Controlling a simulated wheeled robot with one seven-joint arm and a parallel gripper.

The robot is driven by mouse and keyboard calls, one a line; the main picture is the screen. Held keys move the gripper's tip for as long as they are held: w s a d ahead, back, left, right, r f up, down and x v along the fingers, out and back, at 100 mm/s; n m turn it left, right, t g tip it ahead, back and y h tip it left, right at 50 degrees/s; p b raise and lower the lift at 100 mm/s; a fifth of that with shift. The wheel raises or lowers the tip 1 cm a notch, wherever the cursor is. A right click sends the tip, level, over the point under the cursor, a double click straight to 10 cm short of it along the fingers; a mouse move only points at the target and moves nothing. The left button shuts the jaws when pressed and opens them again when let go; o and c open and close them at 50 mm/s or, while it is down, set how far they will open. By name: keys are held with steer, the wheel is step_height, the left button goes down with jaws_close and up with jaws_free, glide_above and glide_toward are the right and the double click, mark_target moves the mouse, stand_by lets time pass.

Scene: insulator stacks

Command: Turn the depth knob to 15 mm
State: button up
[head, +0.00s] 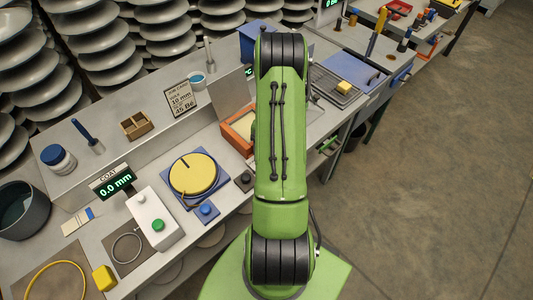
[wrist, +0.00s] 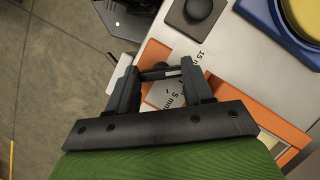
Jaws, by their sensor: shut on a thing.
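The depth knob (wrist: 158,74) shows in the wrist view as a dark bar with a pale mark, on a white panel printed "15 mm" (wrist: 200,58) and "5 mm" (wrist: 177,98). My gripper (wrist: 160,75) is shut on the knob, one finger at each end of the bar. Its pale mark lies near the right finger, roughly between the two labels; the exact setting cannot be told. Other markings are hidden by my fingers. In the head view my green arm hides the gripper and knob.
An orange-framed tray (head: 229,136) stands beside my arm. A black round knob (wrist: 198,9) sits close by. A yellow disc on a blue base (head: 193,174), a white box with a green button (head: 156,217) and a "0.0 mm" display (head: 115,187) are left. The job card (head: 180,101) reads "10 mm".

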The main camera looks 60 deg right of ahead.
steer(key=shift+w+n, duration=0.1)
steer(key=shift+n, duration=0.5)
steer(key=o, duration=1)
steer(key=shift+o, duration=0.2)
steer(key=shift+r, duration=0.1)
steer(key=p+v, duration=0.2)
steer(key=v, duration=1.3)
steer(key=shift+w+r, duration=0.25)
steer(key=shift+w, duration=0.05)
